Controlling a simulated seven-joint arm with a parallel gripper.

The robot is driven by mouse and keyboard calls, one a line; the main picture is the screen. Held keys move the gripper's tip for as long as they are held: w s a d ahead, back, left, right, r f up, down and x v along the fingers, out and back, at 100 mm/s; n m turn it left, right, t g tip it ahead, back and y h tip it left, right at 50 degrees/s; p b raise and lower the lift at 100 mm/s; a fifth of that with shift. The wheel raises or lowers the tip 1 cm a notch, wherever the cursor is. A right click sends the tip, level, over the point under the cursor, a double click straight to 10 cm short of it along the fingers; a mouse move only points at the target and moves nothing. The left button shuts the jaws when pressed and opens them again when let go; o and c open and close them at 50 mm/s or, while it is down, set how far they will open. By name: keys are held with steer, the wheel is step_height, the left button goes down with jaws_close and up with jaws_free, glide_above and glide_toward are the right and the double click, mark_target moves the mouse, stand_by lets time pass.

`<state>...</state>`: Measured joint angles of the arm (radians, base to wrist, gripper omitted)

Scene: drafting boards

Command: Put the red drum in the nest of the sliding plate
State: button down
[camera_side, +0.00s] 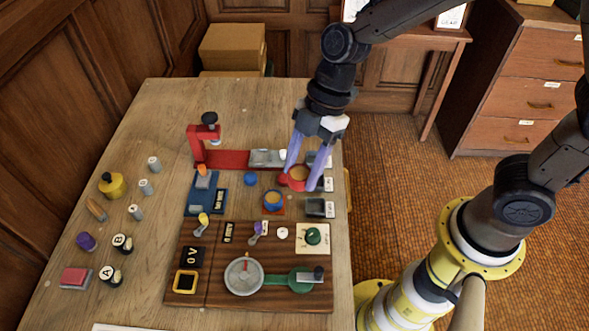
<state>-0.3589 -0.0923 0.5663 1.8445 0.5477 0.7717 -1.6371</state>
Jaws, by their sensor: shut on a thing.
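The red drum (298,185), with a tan-orange top, is between the purple fingertips of my gripper (300,179), near the right edge of the board. My gripper points down and is shut on it. A small red part shows just left of the drum; I cannot tell if it belongs to it. Whether the drum touches the board is unclear. The grey sliding plate (262,157) lies at the right end of a red base (226,160), behind and left of my gripper. Its nest is too small to make out, and a white round piece sits at its right end.
A red upright press (195,143) stands at the base's left end. Labelled dark trays (316,208) line the right edge. A wooden panel (210,290) with dials fills the front.

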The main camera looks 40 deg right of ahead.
steer(key=w+d+f, duration=0.1)
steer(key=w+f, duration=0.1)
steer(key=w, duration=0.4)
steer(key=w+d+f, duration=0.2)
steer(key=w, duration=0.4)
steer(key=w+d+f, duration=0.1)
steer(key=w+f, duration=0.1)
steer(key=w, duration=0.4)
steer(key=shift+w+d+f, duration=0.15)
steer(key=shift+w+d, duration=0.15)
steer(key=shift+w, duration=0.05)
steer(key=shift+d+f, duration=0.2)
steer(key=shift+f, duration=2.1)
steer(key=shift+f, duration=0.65)
steer(key=shift+c, duration=0.9)
jaws_free()
steer(key=shift+o, duration=0.3)
